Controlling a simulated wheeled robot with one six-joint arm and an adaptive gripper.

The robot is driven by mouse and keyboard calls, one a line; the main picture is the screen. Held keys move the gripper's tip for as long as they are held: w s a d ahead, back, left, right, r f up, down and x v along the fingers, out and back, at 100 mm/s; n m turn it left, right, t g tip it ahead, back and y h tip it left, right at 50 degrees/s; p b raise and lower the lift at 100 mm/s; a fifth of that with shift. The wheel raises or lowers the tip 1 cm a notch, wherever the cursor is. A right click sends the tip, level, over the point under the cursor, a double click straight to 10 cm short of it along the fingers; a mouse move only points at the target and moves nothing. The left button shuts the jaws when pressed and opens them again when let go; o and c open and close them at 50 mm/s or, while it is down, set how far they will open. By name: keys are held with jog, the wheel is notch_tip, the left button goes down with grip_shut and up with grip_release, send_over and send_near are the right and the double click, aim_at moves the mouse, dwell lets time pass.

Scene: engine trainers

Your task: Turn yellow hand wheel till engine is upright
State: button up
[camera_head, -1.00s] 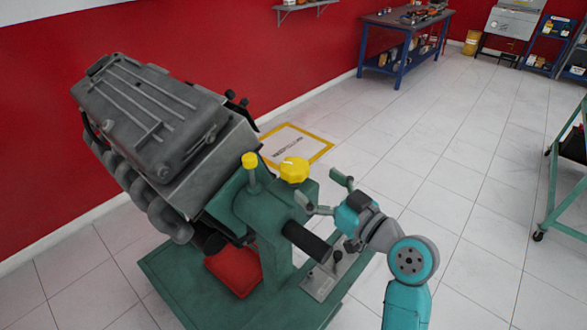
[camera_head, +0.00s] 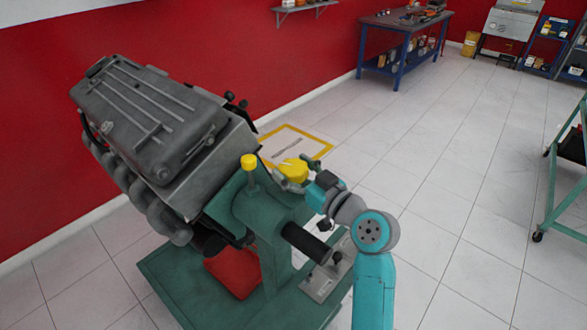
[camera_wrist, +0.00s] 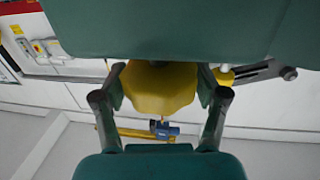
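In the wrist view the lobed yellow wheel (camera_wrist: 160,88) lies between the fingers of my gripper (camera_wrist: 160,88). One finger is on each side, very close to its rim; firm contact cannot be made out. In the head view my gripper (camera_head: 296,176) reaches the wheel from the right, fingers spread. The grey engine (camera_head: 150,115) is mounted on the stand and sits clearly tilted, not upright.
A yellow-topped peg (camera_head: 249,162) stands on the stand just left of the wheel. A black bar (camera_head: 307,243) sticks out below my gripper. A red tray (camera_head: 232,272) lies low on the base. A green-framed cart (camera_head: 558,190) stands right; the tiled floor between is clear.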

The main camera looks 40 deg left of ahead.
jog(key=c, duration=0.5)
jog(key=shift+w+n+g, duration=0.1)
jog(key=shift+n+g, duration=0.3)
jog(key=shift+g, duration=0.2)
jog(key=n+g, duration=0.1)
jog(key=g, duration=0.1)
jog(key=shift+n+g, duration=0.4)
jog(key=n+g, duration=0.2)
jog(key=g, duration=0.1)
jog(key=n+g+h, duration=0.1)
jog(key=n+g, duration=0.1)
jog(key=g, duration=0.1)
jog(key=shift+g, duration=0.4)
jog(key=n+g+h, duration=0.3)
jog(key=n+g, duration=0.1)
jog(key=g, duration=0.1)
jog(key=shift+n+g+h, duration=1.2)
jog(key=shift+h, duration=0.1)
